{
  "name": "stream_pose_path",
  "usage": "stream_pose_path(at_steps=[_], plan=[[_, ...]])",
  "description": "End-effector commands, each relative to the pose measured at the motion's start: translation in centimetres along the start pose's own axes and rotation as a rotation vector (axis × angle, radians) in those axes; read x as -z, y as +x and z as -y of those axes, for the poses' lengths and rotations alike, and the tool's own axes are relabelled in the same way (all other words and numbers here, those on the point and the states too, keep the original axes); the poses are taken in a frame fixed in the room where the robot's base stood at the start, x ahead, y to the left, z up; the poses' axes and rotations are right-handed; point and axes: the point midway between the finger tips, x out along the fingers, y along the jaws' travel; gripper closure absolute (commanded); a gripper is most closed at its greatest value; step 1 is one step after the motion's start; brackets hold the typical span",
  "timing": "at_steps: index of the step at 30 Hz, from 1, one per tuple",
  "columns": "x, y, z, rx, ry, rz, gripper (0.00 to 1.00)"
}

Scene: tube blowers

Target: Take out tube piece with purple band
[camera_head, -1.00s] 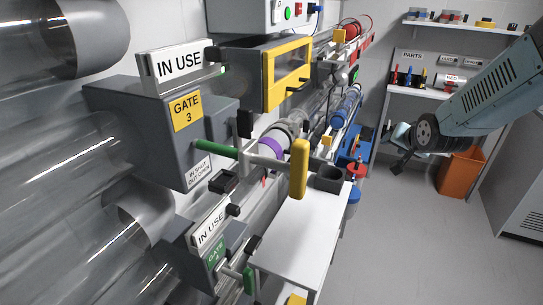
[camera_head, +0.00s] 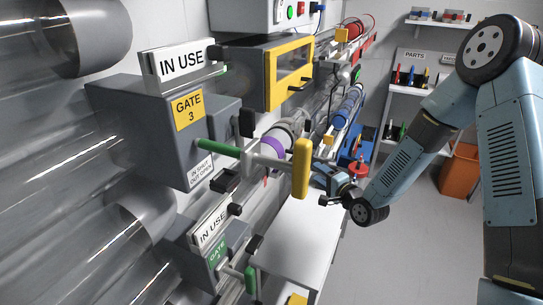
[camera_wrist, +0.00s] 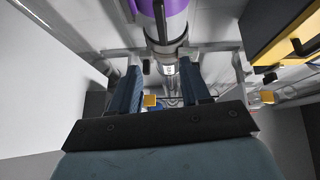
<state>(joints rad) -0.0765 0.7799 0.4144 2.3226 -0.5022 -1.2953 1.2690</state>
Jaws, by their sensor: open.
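The tube piece with the purple band (camera_head: 273,144) sits in the tube line along the wall, behind the green-and-yellow handle (camera_head: 301,168), which partly hides it. Its purple band (camera_wrist: 168,14) also shows at the top of the wrist view, with a grey metal collar below it. My gripper (camera_head: 322,178) is to the right of the tube piece, over the far end of the white bench. In the wrist view my two blue fingers (camera_wrist: 160,88) stand apart, with nothing clearly held between them. The purple band lies beyond the fingertips.
The GATE 3 box (camera_head: 150,130) with an IN USE sign (camera_head: 181,62) stands at the left. A yellow-framed box (camera_head: 290,75) is above the tube line. An orange bin (camera_head: 460,172) stands on the floor at the right.

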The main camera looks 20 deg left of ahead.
Motion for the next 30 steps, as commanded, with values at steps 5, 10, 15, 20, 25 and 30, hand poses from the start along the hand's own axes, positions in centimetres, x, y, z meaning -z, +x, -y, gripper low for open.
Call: stream_pose_path(at_steps=[5,10,15,20,25,30], plan=[[-1.0,0.3,-0.7,0.052,0.077,0.008,0.53],[-1.3,1.7,-0.6,0.065,0.091,0.011,0.53],[-1.3,4.7,-0.4,0.065,0.09,0.011,0.53],[-1.3,7.2,-0.2,0.065,0.089,0.01,0.53],[-1.2,8.7,-0.1,0.062,0.09,0.009,0.53],[-1.3,9.6,0.0,0.064,0.088,0.01,0.53]])
